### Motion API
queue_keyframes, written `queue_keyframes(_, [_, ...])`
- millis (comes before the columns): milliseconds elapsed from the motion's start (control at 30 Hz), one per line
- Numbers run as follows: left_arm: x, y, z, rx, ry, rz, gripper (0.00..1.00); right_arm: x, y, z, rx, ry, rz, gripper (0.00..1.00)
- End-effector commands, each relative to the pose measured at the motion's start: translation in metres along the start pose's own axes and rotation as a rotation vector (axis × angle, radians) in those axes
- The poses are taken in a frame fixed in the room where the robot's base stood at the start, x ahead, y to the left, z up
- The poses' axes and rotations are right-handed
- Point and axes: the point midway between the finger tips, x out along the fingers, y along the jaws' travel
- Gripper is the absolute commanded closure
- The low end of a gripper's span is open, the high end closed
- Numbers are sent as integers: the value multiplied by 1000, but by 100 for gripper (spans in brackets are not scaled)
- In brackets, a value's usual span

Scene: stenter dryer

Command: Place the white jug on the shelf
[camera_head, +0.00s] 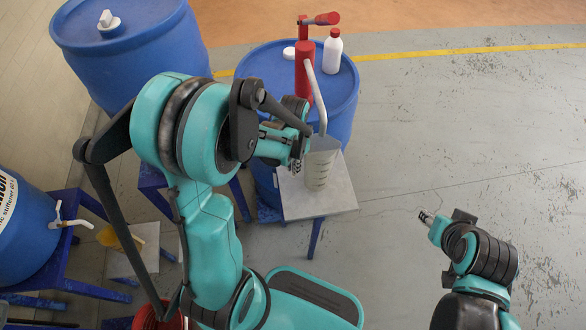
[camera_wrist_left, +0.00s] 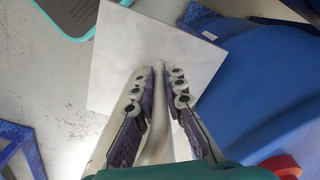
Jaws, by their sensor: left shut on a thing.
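The white jug (camera_head: 319,168) is pale and translucent with markings on its side. It is upright under the end of the pump's spout, over a square light-grey shelf (camera_head: 338,203) on blue legs. I cannot tell whether its base touches the shelf. My left gripper (camera_head: 300,155) is at the jug's left side, shut on its pale handle. In the left wrist view the fingers (camera_wrist_left: 159,80) close on a thin pale part (camera_wrist_left: 157,120), with the shelf (camera_wrist_left: 130,60) below; most of the jug is hidden there. My right gripper (camera_head: 428,216) is away from the jug, above the floor.
A blue drum (camera_head: 345,92) behind the shelf carries a red hand pump (camera_head: 304,75) and a white bottle (camera_head: 332,51). Another blue drum (camera_head: 140,50) stands back left. Floor at right is clear.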

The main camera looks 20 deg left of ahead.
Motion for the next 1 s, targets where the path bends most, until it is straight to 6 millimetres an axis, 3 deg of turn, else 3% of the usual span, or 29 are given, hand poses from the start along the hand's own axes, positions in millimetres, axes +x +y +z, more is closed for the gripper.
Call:
queue_keyframes(367, [5,0,0,0,0,0,100,4,0,2,0,0,0,60])
queue_keyframes(400, [4,0,0,0,0,0,79,2,0,2,0,0,0,60])
queue_keyframes(467, [4,0,0,0,0,0,69,2,0,1,0,0,0,60])
queue_keyframes(833, [-1,0,0,-1,0,0,69,-2,0,-2,0,0,0,60])
queue_keyframes(1000, [-32,0,0,-1,0,0,69,-13,0,-9,0,0,0,60])
